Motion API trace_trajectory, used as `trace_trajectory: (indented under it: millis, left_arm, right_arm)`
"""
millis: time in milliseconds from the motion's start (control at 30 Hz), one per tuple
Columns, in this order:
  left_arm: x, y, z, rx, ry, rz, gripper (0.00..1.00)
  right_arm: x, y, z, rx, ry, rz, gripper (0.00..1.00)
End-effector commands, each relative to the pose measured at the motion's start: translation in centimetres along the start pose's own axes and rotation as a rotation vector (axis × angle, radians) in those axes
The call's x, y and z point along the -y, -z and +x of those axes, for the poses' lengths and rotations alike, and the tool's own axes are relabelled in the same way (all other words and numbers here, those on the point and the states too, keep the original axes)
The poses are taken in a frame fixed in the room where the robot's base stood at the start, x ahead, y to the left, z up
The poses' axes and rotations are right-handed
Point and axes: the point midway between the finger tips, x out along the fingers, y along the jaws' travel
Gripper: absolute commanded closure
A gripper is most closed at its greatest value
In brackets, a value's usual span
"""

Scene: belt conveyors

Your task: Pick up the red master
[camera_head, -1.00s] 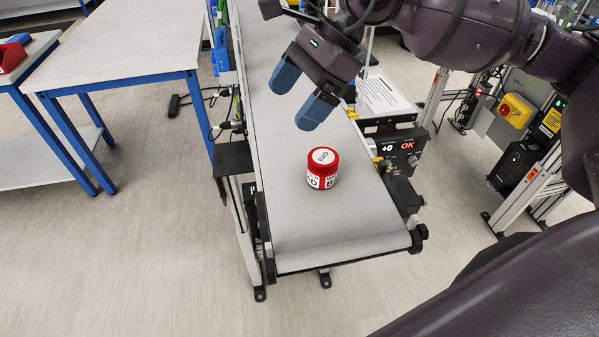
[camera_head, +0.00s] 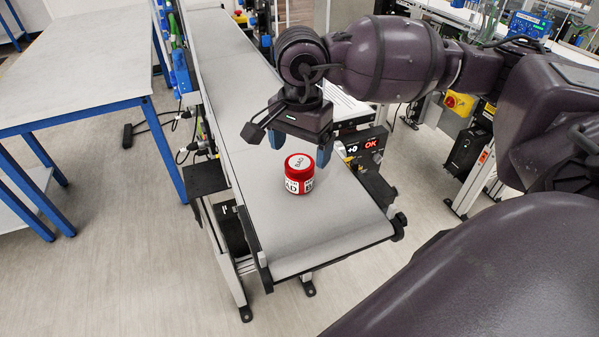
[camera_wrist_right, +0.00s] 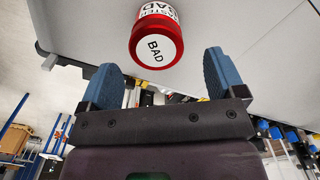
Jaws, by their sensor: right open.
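The red master (camera_head: 299,174) is a red and white cylinder with "BAD" on its white top. It stands upright on the grey belt of the conveyor, near its front end. In the right wrist view the red master (camera_wrist_right: 156,36) lies just beyond and between the two fingertips. My right gripper (camera_head: 301,151) is behind it in the head view, fingers pointing down, with blue fingertips apart. In the right wrist view my right gripper (camera_wrist_right: 168,75) is open with nothing between its fingers. My left gripper is not in view.
The conveyor belt (camera_head: 320,232) is clear in front of the red master. A white table with blue legs (camera_head: 80,70) stands at the left.

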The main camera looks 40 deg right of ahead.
Motion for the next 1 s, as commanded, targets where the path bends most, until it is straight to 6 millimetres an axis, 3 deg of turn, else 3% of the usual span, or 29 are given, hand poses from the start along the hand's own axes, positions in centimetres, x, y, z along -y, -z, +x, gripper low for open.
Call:
trace_trajectory:
  millis: [233, 533, 867, 1000]
  left_arm:
    - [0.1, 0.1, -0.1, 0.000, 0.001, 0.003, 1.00]
    - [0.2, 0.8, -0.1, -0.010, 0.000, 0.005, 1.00]
    - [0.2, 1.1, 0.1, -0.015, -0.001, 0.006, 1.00]
    - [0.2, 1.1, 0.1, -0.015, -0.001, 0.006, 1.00]
  right_arm:
    - [-0.1, -0.2, 1.5, 0.001, 0.000, 0.000, 0.11]
    - [-0.3, -0.6, 5.3, 0.002, 0.000, 0.001, 0.11]
    - [-0.3, -0.5, 5.9, 0.001, 0.001, 0.000, 0.11]
    - [-0.3, -0.5, 5.9, 0.001, 0.001, 0.000, 0.33]
